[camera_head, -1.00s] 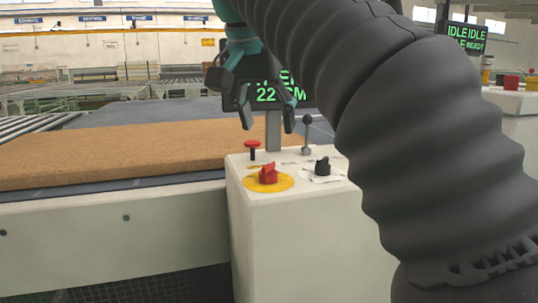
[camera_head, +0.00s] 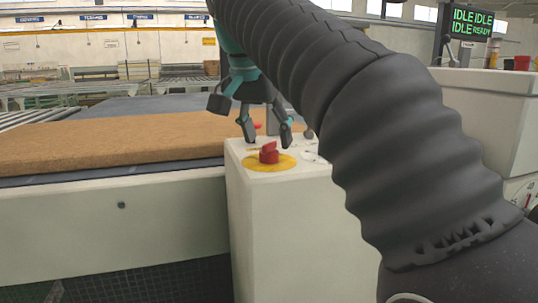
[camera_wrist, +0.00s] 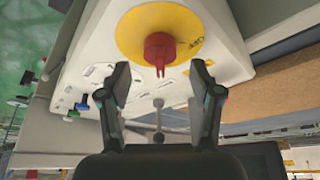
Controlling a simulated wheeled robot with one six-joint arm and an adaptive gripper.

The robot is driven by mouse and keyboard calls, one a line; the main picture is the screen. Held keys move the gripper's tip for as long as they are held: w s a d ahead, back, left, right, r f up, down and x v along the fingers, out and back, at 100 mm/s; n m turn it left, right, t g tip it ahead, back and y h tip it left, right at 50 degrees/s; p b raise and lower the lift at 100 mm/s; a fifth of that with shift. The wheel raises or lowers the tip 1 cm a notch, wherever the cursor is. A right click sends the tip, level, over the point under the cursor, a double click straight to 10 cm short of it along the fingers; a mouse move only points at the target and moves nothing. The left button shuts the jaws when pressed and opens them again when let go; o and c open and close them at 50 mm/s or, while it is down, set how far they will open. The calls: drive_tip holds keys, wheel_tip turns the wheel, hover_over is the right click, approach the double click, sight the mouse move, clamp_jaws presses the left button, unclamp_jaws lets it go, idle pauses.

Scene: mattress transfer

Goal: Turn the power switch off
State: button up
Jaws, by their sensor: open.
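The power switch is a red rotary knob (camera_head: 268,153) on a yellow round plate (camera_head: 257,164), on top of a white control box (camera_head: 285,235). In the wrist view the red knob (camera_wrist: 159,50) and yellow plate (camera_wrist: 135,25) are at the top middle, beyond my fingertips. My gripper (camera_head: 266,138) is open and empty, with its fingers pointing down just above and behind the knob. In the wrist view my gripper (camera_wrist: 164,75) has one finger to either side of the knob's line, apart from it. My arm hides the right part of the box top.
A lever with a round grey knob (camera_wrist: 158,104) stands on the panel near the switch. A brown mattress slab (camera_head: 110,145) lies on the conveyor to the left. Another console (camera_head: 480,110) with a green-text screen (camera_head: 470,22) stands at the right.

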sight(269, 152)
drive_tip(key=shift+b+x, duration=0.3)
drive_tip(key=shift+x, duration=1.1)
drive_tip(key=c, duration=1.1)
drive_tip(key=shift+c, duration=0.2)
